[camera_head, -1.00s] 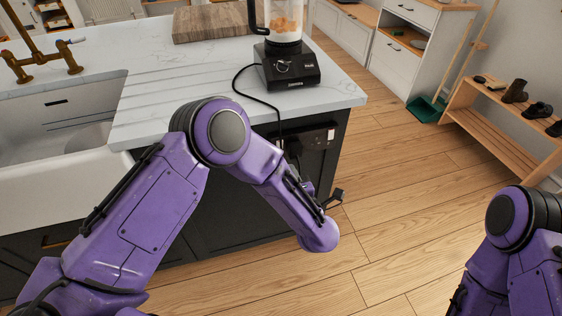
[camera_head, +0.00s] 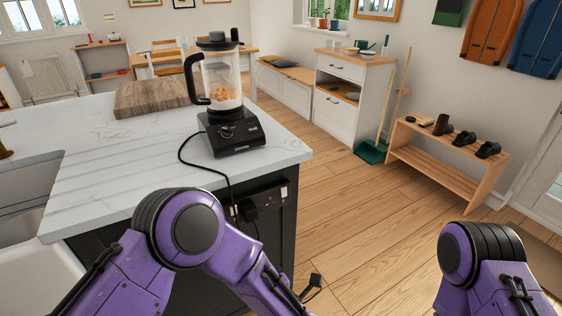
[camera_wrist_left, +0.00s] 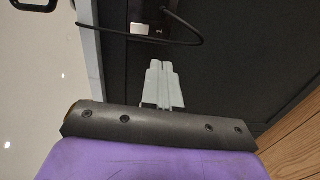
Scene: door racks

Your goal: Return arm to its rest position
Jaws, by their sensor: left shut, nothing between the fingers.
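My left arm (camera_head: 180,250) comes in from the left in the head view and bends beside the front corner of the counter. Its gripper is below the head picture. In the left wrist view my left gripper (camera_wrist_left: 162,75) is shut and empty, with its pale fingers side by side. It points at the dark cabinet side (camera_wrist_left: 230,70), and a black cable (camera_wrist_left: 140,38) hangs in front of that panel. My right arm (camera_head: 490,265) shows only in part at the lower right of the head view, and its gripper is out of the picture.
A blender (camera_head: 228,100) stands on the marble counter (camera_head: 110,165), its cord running over the edge to a socket (camera_head: 265,198). A wooden board (camera_head: 152,97) lies behind it. A shoe bench (camera_head: 445,165) stands at right. Wood floor (camera_head: 350,215) between is open.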

